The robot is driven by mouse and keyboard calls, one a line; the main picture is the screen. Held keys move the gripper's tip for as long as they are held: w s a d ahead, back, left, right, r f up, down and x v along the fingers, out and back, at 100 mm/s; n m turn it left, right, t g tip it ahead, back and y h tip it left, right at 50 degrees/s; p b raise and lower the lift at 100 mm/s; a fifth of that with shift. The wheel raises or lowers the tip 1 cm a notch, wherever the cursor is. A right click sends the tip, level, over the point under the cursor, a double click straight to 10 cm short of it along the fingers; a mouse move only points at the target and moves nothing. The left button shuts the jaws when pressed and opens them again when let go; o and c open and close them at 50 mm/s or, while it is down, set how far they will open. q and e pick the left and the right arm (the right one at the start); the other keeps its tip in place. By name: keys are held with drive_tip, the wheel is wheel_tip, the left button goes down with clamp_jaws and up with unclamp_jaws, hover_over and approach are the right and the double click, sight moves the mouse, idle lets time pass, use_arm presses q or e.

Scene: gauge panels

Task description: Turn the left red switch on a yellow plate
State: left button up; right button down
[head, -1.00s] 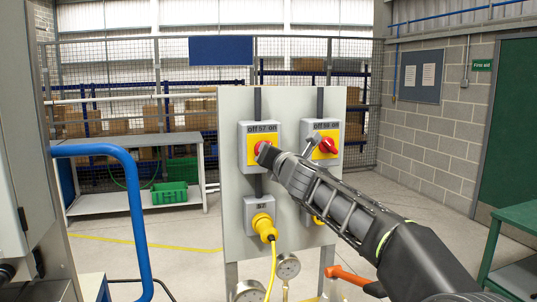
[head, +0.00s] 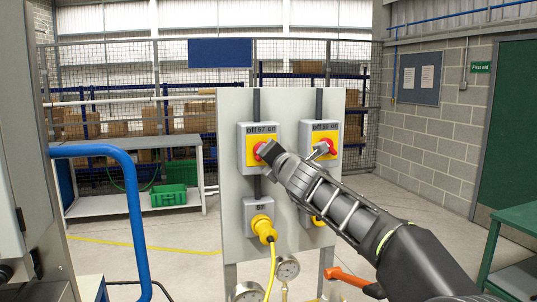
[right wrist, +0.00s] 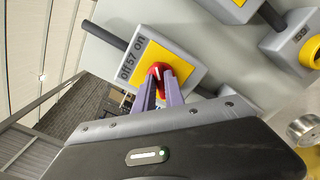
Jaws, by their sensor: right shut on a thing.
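The left red switch (head: 257,149) sits on a yellow plate (head: 250,157) in a grey box marked "off 57 on", at the upper left of the panel. My right gripper (head: 267,150) reaches in from the right and is shut on this switch. The right wrist view shows the red switch (right wrist: 157,71) between the two fingers (right wrist: 158,92), in front of the yellow plate (right wrist: 165,62). The fingers hide part of the switch, so its exact angle is hard to tell. My left gripper is not in view.
Below are a yellow plug (head: 262,226) with a cable, gauges (head: 287,268) and an orange lever (head: 347,276). A blue rail (head: 134,200) stands left.

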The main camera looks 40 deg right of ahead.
drive_tip(key=c, duration=1.4)
unclamp_jaws()
drive_tip(key=shift+c, duration=0.2)
drive_tip(key=shift+s, duration=0.1)
drive_tip(key=b+v, duration=0.1)
drive_tip(key=v, duration=0.6)
drive_tip(key=shift+s+a+b, duration=0.15)
drive_tip(key=shift+s+b, duration=0.15)
